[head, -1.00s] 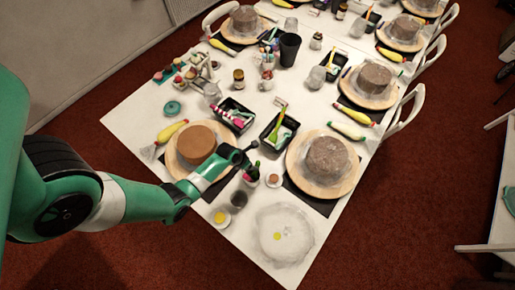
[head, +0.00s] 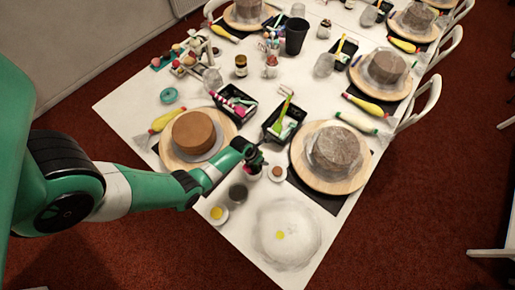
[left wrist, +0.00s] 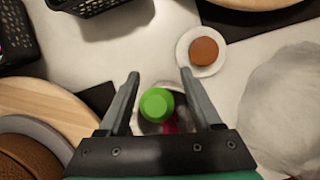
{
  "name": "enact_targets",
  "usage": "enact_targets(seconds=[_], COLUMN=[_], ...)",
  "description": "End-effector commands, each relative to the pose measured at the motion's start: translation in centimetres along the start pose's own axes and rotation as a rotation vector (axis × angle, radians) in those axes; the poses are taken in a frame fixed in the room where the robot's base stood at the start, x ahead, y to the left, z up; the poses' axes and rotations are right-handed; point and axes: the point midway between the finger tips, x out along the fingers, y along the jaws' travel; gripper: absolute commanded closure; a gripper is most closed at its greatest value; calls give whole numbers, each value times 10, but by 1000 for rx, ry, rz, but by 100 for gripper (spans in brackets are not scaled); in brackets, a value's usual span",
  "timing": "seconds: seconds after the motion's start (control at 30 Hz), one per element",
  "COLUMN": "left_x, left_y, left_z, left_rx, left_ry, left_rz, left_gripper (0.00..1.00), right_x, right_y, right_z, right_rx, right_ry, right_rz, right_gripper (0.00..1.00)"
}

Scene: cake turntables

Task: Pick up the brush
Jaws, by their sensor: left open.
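My left gripper (head: 255,156) is open above a small cup (head: 253,173) between the two cakes. In the left wrist view, my open gripper (left wrist: 160,76) has a green round-ended handle (left wrist: 156,104) between its fingers, with clear gaps at both sides. This may be the brush, but its bristles are not visible. A pink-red item (left wrist: 171,124) shows beside it, partly hidden by the gripper. My right gripper is not in view.
A brown cake (head: 193,130) stands on a turntable at the left, and a grey-brown cake (head: 336,147) on another at the right. A small dish with a brown centre (head: 277,172) is close to the gripper. A clear plate (head: 287,232) lies in front.

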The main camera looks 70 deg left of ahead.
Motion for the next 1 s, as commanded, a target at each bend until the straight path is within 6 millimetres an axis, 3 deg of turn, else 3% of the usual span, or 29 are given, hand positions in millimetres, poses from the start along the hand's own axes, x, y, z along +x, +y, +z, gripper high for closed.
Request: enact_targets(seconds=[0.07, 0.43, 0.8, 1.0], left_x=[-1, -1, -3, -25], left_y=[0, 0, 0, 0], left_z=[0, 0, 1, 10], left_rx=[0, 0, 0, 0], left_ry=[0, 0, -1, -2], left_rz=[0, 0, 0, 1], left_gripper=[34, 100, 100, 100], right_x=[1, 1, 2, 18], right_y=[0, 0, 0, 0], right_z=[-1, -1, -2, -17], right_rx=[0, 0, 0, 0], right_ry=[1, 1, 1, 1], right_rz=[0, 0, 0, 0], right_gripper=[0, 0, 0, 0])
